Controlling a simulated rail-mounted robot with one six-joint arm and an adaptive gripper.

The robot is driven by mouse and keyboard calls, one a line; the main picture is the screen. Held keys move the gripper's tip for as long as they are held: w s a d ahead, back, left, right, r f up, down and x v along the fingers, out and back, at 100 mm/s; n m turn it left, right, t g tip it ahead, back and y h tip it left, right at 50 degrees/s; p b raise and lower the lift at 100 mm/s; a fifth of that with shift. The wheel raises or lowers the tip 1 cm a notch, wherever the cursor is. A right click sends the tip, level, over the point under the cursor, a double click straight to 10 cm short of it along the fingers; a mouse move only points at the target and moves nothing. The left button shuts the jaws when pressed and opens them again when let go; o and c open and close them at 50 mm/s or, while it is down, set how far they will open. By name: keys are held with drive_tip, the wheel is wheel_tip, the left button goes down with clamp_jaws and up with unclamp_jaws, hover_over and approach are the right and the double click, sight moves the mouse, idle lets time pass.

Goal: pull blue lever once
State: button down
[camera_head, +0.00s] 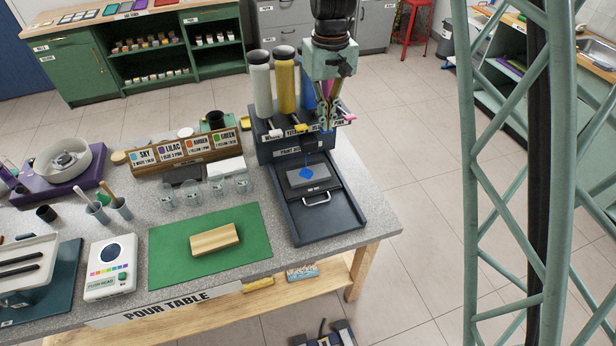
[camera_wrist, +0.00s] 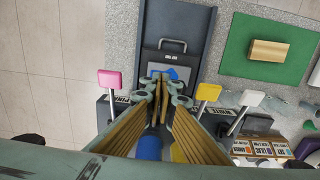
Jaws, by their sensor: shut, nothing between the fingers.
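The dark paint dispenser (camera_head: 290,148) stands at the right end of the table with a row of levers. The yellow lever (camera_wrist: 208,92) and pink lever (camera_wrist: 109,80) show on either side of my gripper (camera_wrist: 160,78). The blue lever cannot be made out; my fingers cover the spot between those two. The blue bottle (camera_head: 308,92) stands behind my gripper and also shows in the wrist view (camera_wrist: 150,148). My gripper is shut and empty, pointing down at the dispenser front. Blue paint (camera_head: 306,174) lies on the grey plate in the tray (camera_head: 342,222), with a thin blue streak above it.
The white lever (camera_wrist: 250,98) is beyond the yellow one. White (camera_head: 261,85) and yellow (camera_head: 284,82) bottles stand beside the blue one. A green mat (camera_head: 170,265) with a wooden block (camera_head: 214,239), clear cups (camera_head: 216,183) and a colour card rack (camera_head: 185,155) are to the left.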

drive_tip(key=shift+f+b, duration=0.5)
drive_tip(key=shift+f, duration=0.5)
drive_tip(key=shift+r, duration=0.25)
drive_tip(key=shift+r+p, duration=1.55)
drive_tip(key=shift+r, duration=1.45)
drive_tip(key=shift+r, duration=0.15)
drive_tip(key=shift+r+p, duration=1.4)
drive_tip(key=shift+r, duration=1.45)
